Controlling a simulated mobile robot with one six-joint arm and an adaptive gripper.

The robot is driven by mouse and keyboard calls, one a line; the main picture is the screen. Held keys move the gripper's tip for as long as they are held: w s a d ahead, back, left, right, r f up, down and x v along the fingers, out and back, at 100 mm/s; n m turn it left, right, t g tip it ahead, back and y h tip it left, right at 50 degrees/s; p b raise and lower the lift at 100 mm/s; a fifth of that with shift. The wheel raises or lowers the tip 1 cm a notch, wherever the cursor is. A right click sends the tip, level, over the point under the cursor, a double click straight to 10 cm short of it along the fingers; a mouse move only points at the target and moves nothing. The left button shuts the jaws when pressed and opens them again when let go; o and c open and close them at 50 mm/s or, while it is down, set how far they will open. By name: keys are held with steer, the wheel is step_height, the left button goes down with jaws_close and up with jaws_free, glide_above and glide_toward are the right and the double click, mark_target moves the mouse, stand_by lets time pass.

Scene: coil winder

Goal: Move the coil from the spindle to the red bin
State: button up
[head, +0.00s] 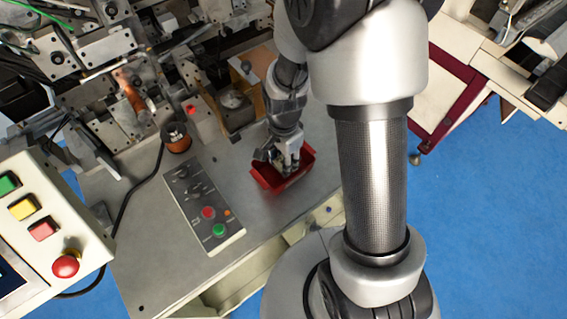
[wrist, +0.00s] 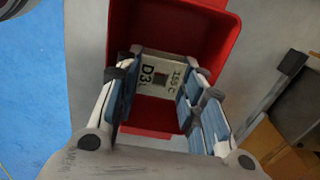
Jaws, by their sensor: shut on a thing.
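The red bin (head: 268,181) sits on the grey bench top, and it also fills the middle of the wrist view (wrist: 222,40). My gripper (head: 289,165) points down into the bin's opening. In the wrist view my gripper (wrist: 160,85) is shut on the coil (wrist: 150,66), a pale block marked "D3" and "155 C". The coil is within the bin's outline, between the blue finger pads. I cannot tell whether it touches the bin floor. In the head view the coil is hidden by my gripper. The spindle cannot be made out clearly.
A control panel (head: 203,203) with red and green buttons lies left of the bin. A spool of copper wire (head: 178,138) and winder machinery (head: 110,60) stand behind. A button box (head: 45,225) is at the left. The bench front is clear.

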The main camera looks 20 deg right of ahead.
steer(key=shift+f, duration=0.95)
steer(key=shift+f, duration=0.1)
steer(key=shift+f+b, duration=0.15)
steer(key=shift+b, duration=0.15)
steer(key=o, duration=0.5)
